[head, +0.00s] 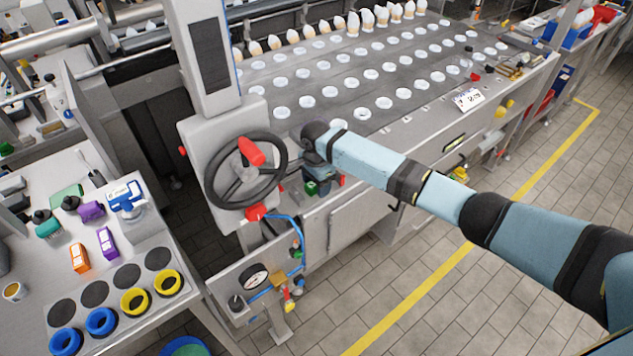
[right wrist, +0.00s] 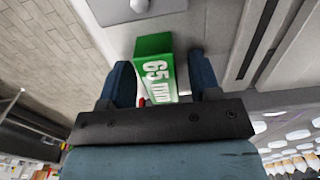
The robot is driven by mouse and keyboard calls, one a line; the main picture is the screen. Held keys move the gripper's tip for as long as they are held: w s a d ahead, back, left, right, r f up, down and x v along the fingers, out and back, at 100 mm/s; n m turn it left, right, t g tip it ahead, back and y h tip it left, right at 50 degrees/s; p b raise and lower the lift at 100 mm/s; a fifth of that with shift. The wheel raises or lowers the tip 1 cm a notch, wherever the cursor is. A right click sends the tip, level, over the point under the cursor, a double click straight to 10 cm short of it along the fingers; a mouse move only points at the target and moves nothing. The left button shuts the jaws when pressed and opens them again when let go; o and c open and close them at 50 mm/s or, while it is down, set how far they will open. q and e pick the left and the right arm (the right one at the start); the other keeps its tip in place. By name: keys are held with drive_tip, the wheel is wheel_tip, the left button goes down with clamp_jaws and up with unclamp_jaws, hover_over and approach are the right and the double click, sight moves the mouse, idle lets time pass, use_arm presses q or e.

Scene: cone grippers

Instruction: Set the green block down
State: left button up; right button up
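The green block (head: 311,188), marked "65 mm" on a white-and-green face in the right wrist view (right wrist: 156,72), is at the grey machine's front ledge. My right gripper (head: 322,182) reaches down over it from the right. In the right wrist view its two dark blue fingers (right wrist: 163,80) stand on either side of the block. A narrow gap shows between the block and the right-hand finger, so the fingers look open around it. Whether the block's underside touches the ledge is hidden. My left gripper is not in view.
A black handwheel (head: 224,196) with red knobs is just left of my right gripper. The grey machine's bed (head: 330,98) holds rows of white round cups and cones. A side table (head: 35,300) at left carries rings, discs and tools. Floor is clear at right.

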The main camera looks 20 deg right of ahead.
wheel_tip(320, 180, up, 12)
drive_tip(key=b, duration=0.1)
drive_tip(key=shift+r, duration=0.2)
drive_tip(key=shift+f, duration=0.1)
idle(0.6)
